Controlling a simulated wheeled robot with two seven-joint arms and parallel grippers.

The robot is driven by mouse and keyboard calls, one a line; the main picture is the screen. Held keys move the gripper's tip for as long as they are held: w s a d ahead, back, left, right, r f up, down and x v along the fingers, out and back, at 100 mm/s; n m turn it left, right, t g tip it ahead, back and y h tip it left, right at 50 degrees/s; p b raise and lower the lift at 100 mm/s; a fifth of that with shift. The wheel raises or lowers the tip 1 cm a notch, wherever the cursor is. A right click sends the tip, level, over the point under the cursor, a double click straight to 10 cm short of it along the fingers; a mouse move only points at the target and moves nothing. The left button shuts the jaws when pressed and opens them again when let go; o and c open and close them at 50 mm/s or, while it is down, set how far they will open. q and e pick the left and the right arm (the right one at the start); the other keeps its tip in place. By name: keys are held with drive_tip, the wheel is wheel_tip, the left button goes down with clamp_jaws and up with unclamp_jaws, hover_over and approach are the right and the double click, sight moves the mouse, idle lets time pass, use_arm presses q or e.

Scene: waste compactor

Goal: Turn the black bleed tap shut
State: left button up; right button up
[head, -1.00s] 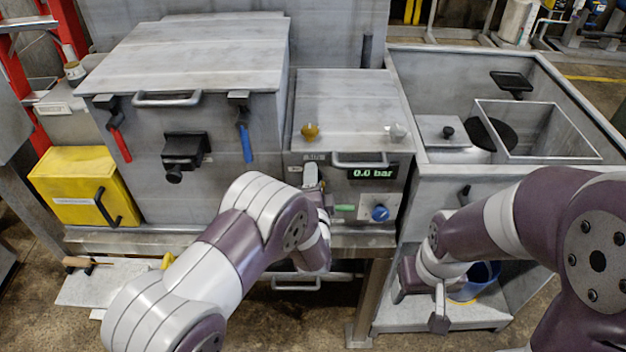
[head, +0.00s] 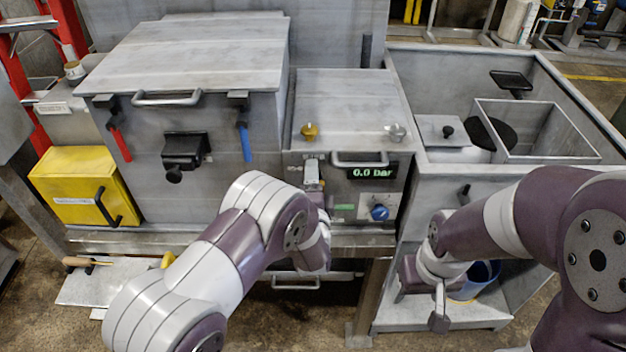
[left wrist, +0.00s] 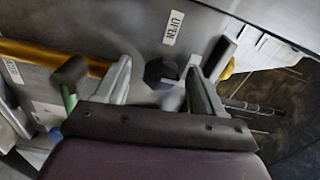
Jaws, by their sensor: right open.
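The black bleed tap (left wrist: 160,73), a dark faceted knob below an "OPEN" label, shows in the left wrist view between the two fingers of my left gripper (left wrist: 162,78). The fingers stand apart, with visible gaps on both sides of the knob. In the head view my left gripper (head: 315,180) is at the front panel of the pressure unit, left of the "0.0 bar" display, and hides the tap there. My right gripper (head: 420,290) is open and empty, low at the right, in front of the lower shelf.
A green handle (head: 343,207) and a blue knob (head: 379,213) sit close to the right of my left gripper. A bar handle (head: 360,162) sticks out above them. A yellow rod (left wrist: 50,53) runs behind the fingers. A blue bucket (head: 484,275) stands near my right gripper.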

use_arm(q)
drive_tip(key=s+b, duration=0.2)
drive_tip(key=s, duration=1)
drive_tip(key=shift+s, duration=0.35)
